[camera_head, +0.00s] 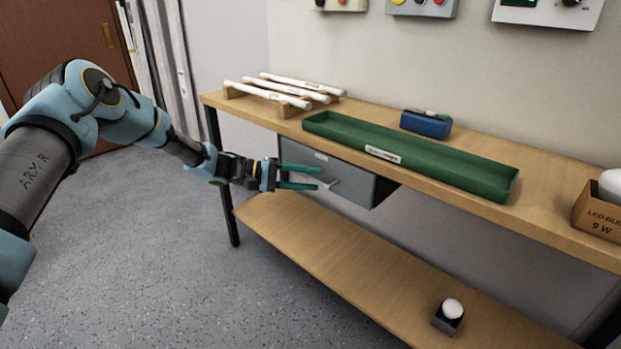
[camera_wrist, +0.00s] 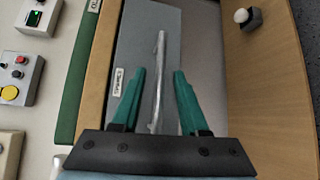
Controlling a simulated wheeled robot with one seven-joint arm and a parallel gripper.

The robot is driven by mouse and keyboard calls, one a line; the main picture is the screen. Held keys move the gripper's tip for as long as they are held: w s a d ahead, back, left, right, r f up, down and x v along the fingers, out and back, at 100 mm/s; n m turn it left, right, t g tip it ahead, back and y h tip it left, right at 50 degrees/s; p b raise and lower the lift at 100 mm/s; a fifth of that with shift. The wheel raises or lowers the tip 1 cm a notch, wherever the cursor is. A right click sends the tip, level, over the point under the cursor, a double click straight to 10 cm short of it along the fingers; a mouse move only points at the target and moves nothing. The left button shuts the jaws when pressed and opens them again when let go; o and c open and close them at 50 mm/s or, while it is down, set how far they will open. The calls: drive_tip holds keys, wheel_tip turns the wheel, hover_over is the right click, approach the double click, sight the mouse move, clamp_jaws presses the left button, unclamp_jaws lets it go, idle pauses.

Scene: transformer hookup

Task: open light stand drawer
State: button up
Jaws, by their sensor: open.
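The grey drawer (camera_head: 356,181) hangs under the wooden bench top. It looks shut, and it also shows in the wrist view (camera_wrist: 141,55). Its pale bar handle (camera_wrist: 158,80) runs lengthwise between the fingers in the wrist view; in the head view the handle (camera_head: 332,184) shows just beyond the fingertips. My gripper (camera_head: 316,178) has green fingers and is open in front of the drawer. In the wrist view the gripper (camera_wrist: 159,72) has a finger on each side of the handle, with gaps on both sides. I cannot tell how deep the handle sits between them.
The bench top (camera_head: 400,139) carries a long green tray (camera_head: 420,163), white tubes (camera_head: 285,90) on wooden rests, a blue case (camera_head: 426,124) and a cardboard bulb box (camera_head: 600,212). The lower shelf (camera_head: 340,255) holds a small bulb in a holder (camera_head: 449,315). The floor in front is clear.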

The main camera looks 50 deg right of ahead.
drive_tip(key=shift+s+d+f, duration=0.1)
drive_tip(key=shift+s+d, duration=0.15)
drive_tip(key=shift+s, duration=0.05)
drive_tip(key=shift+c, duration=0.3)
clamp_jaws()
idle(1.0)
